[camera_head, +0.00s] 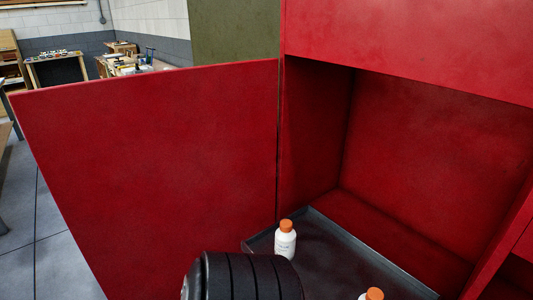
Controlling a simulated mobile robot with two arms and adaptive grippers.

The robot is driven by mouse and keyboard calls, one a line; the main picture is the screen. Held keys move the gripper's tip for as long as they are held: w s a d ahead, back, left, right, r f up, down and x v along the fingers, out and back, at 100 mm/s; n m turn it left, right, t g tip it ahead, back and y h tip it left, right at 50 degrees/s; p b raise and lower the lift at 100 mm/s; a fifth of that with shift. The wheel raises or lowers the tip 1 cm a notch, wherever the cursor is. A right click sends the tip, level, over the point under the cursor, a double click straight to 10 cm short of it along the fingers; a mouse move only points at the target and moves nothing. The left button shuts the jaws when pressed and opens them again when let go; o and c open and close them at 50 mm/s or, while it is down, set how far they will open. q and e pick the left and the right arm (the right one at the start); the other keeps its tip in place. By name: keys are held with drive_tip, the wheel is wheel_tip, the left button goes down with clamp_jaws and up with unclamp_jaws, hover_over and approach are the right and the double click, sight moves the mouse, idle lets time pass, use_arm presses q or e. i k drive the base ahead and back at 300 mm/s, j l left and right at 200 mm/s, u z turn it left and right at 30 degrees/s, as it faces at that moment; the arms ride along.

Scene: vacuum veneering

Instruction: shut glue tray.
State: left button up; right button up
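The dark grey glue tray (319,274) shows at the bottom middle, at the foot of the open red compartment. It appears to be drawn out, with its raised rim visible at the back and left. A white bottle with an orange cap (285,241) stands upright at its back left. A second white bottle with an orange cap (373,294) is cut off by the bottom edge. The tray's front is out of frame, and a black ribbed part of my arm covers its left side. Neither gripper's fingers are in view.
A large red cabinet door (155,170) stands swung open to the left of the compartment. The red cabinet (420,40) rises above and to the right. The compartment's inside (420,165) is empty above the tray. A cluttered workbench (130,66) stands far behind at left.

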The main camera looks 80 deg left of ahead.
sight(331, 262)
drive_tip(key=u, duration=2.2)
